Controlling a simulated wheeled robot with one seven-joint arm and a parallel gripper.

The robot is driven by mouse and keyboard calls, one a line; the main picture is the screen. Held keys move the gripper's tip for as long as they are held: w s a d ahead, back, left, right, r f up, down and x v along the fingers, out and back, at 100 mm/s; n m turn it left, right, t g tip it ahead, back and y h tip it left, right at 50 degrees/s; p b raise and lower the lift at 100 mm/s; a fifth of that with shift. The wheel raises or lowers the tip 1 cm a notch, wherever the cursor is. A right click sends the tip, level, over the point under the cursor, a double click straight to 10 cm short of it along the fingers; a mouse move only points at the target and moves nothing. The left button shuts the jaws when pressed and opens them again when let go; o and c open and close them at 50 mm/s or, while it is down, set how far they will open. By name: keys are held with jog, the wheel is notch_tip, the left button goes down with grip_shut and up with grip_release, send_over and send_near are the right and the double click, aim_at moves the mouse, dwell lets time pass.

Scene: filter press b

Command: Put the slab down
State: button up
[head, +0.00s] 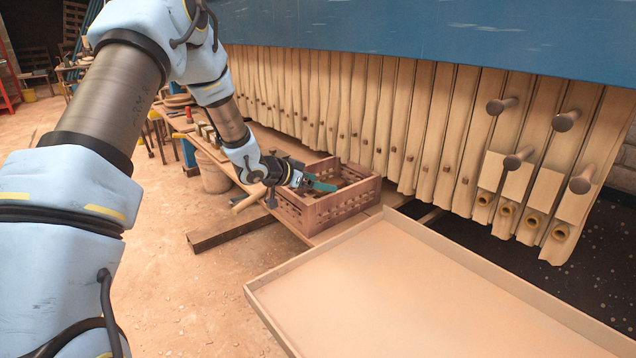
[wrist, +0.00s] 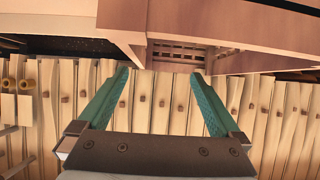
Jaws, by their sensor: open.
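My gripper (head: 325,186) is at the far end of my arm, over the brown slatted crate (head: 325,211). In the wrist view my gripper (wrist: 161,76) has its two teal fingers spread wide, with nothing held between them. The crate's wall (wrist: 230,18) fills the upper part of that view, beyond the fingertips. Dark brown pieces show inside the crate in the head view, partly hidden by my gripper and the crate walls. I cannot tell whether one of them is the slab. No slab can be made out for certain in either view.
A wide shallow tray (head: 400,280) lies in front of the crate. A row of hanging tan cloth plates (head: 390,125) stands behind, under a blue beam (head: 430,35). A bucket (head: 212,172) stands beside the bench. Open floor (head: 205,290) lies at the front left.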

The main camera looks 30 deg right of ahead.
jog(key=r+b+v, duration=0.1)
jog(key=v, duration=1.1)
jog(key=w+a+n+t+y, duration=0.2)
jog(key=a+n+y, duration=0.15)
jog(key=a, duration=0.55)
jog(key=w+a+n+t+y, duration=0.2)
jog(key=a+n+t+y, duration=0.15)
jog(key=a, duration=0.55)
jog(key=s+a+n+g+y, duration=0.35)
jog(key=s+a, duration=0.45)
jog(key=a, duration=0.4)
jog(key=s+a+n+g+y, duration=0.1)
jog(key=s+a+n+g, duration=0.2)
jog(key=s, duration=0.8)
jog(key=shift+a+f+n, duration=0.3)
jog(key=shift+a+n, duration=0.15)
jog(key=shift+s, duration=0.1)
